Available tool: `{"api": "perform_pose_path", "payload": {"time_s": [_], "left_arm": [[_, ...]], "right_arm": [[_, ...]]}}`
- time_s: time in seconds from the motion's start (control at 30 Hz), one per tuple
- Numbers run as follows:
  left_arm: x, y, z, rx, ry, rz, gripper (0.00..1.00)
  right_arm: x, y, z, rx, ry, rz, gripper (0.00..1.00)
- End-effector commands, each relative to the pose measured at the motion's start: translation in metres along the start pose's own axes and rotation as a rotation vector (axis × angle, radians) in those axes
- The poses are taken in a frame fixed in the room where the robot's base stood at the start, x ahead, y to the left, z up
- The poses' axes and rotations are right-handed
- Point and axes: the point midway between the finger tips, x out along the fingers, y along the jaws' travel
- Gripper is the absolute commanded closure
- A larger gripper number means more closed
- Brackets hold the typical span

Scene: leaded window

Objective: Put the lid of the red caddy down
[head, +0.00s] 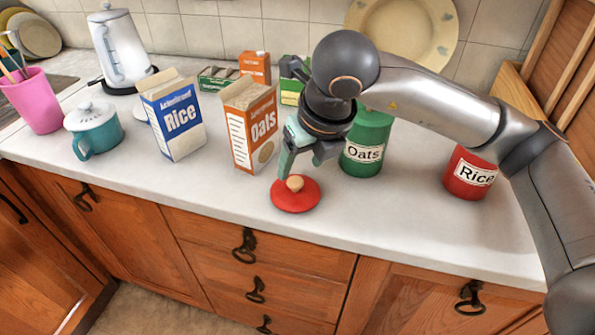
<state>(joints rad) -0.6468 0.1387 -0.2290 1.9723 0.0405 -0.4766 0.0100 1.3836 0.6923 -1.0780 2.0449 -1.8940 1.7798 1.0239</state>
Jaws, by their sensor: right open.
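The red lid (296,203) with a round wooden knob (295,183) appears to lie flat on the white counter near its front edge. My right gripper (300,170) is open, just above the lid and pointing down. One finger comes down close beside the knob; I cannot tell if it touches. The red caddy (467,176), labelled Rice, stands upright at the right. My right arm hides part of it, including most of its top. My left gripper is not in view.
The green Oats caddy (366,145) stands right behind the gripper. The Oats carton (251,125) and Rice carton (172,118) stand to the left, with a teal lidded pot (93,130) beyond. The counter (400,215) is clear between lid and red caddy.

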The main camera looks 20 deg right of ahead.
Motion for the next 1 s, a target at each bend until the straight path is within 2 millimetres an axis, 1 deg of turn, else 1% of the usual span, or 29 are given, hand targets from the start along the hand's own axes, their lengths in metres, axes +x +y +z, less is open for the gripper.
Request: {"api": "perform_pose_path", "payload": {"time_s": [0.03,0.1,0.2,0.33,0.5,1.0], "left_arm": [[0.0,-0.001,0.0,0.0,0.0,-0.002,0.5],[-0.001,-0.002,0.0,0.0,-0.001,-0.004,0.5],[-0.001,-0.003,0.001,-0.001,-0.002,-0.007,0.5],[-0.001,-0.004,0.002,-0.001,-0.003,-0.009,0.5],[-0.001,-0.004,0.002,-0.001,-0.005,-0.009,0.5],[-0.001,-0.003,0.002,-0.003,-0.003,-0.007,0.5]], "right_arm": [[-0.013,0.0,0.001,-0.002,-0.006,0.0,0.33],[-0.027,0.001,0.001,0.0,-0.006,0.001,0.33],[-0.044,0.0,0.001,-0.002,-0.004,0.0,0.33],[-0.059,0.0,0.001,0.0,-0.002,0.0,0.33],[-0.065,0.0,0.0,0.0,0.0,0.001,0.33],[-0.065,0.0,0.0,0.0,0.0,0.0,0.33]]}}
